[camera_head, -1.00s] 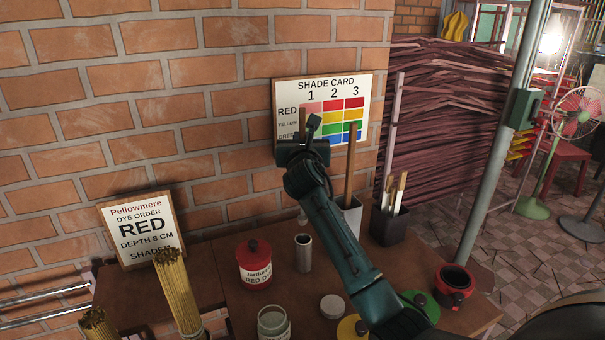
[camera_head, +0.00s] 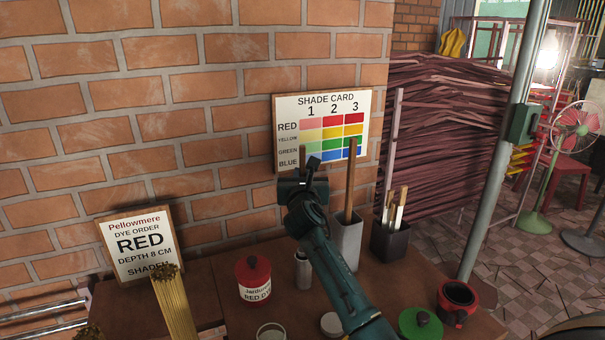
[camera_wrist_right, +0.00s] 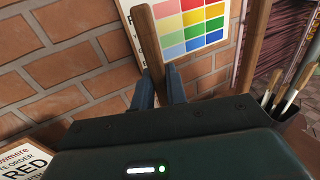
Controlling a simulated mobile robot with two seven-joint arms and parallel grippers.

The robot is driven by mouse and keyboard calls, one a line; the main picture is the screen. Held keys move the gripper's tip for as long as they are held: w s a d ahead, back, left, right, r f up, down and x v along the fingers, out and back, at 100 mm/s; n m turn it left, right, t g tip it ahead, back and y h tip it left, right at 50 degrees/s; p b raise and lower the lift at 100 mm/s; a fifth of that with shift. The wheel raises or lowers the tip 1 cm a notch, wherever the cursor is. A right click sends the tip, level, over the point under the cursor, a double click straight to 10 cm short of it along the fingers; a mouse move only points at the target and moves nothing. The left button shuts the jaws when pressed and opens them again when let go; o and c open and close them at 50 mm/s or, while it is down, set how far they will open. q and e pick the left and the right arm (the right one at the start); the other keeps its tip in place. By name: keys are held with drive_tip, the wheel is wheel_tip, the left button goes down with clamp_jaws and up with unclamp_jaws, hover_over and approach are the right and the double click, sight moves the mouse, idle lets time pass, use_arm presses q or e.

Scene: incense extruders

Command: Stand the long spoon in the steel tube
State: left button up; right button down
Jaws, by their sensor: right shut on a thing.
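My right gripper (camera_head: 303,186) is shut on the upright wooden handle of the long spoon (camera_head: 302,158). The handle also rises between the fingers in the right wrist view (camera_wrist_right: 147,35). The steel tube (camera_head: 304,274) stands upright on the table, almost directly below the gripper in the head view. The spoon's lower end is hidden behind my gripper and arm, so I cannot tell whether it is above the tube or inside its mouth. My left gripper is not in view.
A red dye jar (camera_head: 253,278) stands left of the tube. A pale square holder (camera_head: 348,245) with a tall wooden stick and a dark holder (camera_head: 390,242) with brushes stand to the right. The brick wall with the shade card (camera_head: 290,108) is close behind.

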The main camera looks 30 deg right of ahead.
drive_tip(key=c, duration=1.4)
unclamp_jaws()
drive_tip(key=shift+f, duration=0.1)
drive_tip(key=shift+r, duration=0.2)
drive_tip(key=v, duration=1.2)
drive_tip(key=shift+r, duration=0.45)
